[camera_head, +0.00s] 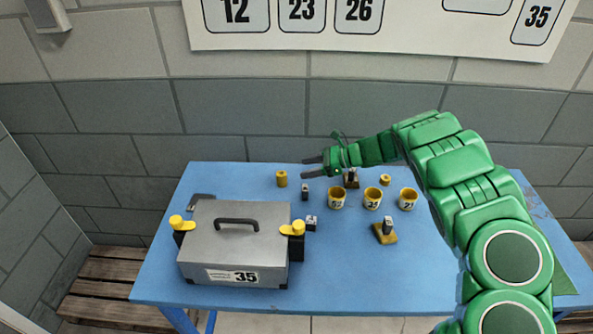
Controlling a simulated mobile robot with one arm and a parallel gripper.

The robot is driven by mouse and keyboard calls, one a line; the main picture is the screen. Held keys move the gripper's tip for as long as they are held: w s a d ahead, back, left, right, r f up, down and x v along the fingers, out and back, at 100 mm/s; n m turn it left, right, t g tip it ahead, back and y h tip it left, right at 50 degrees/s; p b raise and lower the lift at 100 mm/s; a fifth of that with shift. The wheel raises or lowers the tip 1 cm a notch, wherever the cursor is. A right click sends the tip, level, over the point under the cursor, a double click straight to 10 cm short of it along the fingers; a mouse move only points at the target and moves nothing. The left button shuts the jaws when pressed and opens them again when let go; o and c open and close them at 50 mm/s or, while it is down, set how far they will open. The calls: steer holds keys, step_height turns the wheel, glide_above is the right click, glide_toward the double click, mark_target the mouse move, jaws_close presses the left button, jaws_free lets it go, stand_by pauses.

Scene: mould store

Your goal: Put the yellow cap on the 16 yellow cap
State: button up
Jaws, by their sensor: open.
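My green gripper (308,168) is open and empty, pointing left above the back of the blue table. A yellow cylinder (281,178) stands on the table just left of its fingertips, apart from them. A small yellow piece (385,180) lies behind the row. Another yellow piece with a dark top (351,178) is partly hidden by my gripper.
A grey case (245,255) labelled 35, with a black handle and yellow-topped clamps, fills the table's left front. Small dark blocks (305,192) and (311,223) and a yellow-based dark piece (385,232) stand nearby. The blue table (345,270) is clear at the front centre.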

steer(key=shift+v, duration=1.7)
